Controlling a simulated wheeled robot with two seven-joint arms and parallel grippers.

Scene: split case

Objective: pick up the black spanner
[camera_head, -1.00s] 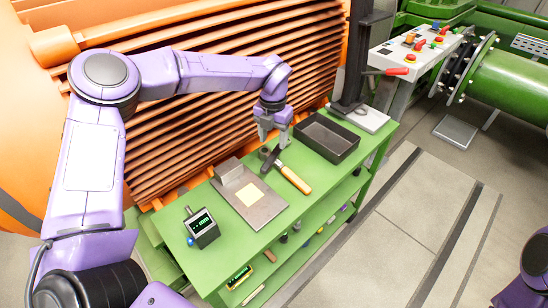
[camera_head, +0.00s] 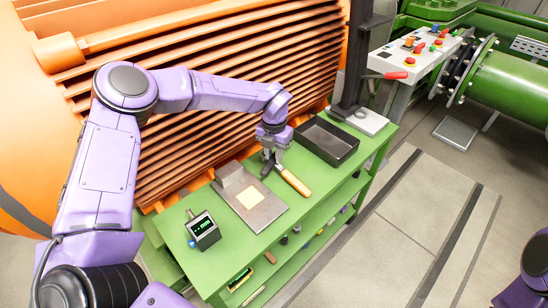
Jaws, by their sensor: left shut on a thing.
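A dark, narrow piece that I take for the black spanner (camera_head: 266,170) lies on the green bench top, at the head end of a wooden-handled tool (camera_head: 294,182). It is small, and I cannot tell whether the two touch. My left gripper (camera_head: 272,160) points down and is shut on the dark piece at bench height, its fingers covering part of it. My right gripper is out of view; only a purple part of my right arm shows at the bottom right.
A grey plate with a pale square (camera_head: 265,214) lies left of the gripper. A black open tray (camera_head: 327,140) stands just right. A small device with a lit display (camera_head: 203,231) is at the near left. An orange ribbed housing (camera_head: 200,120) rises behind the green bench (camera_head: 240,248).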

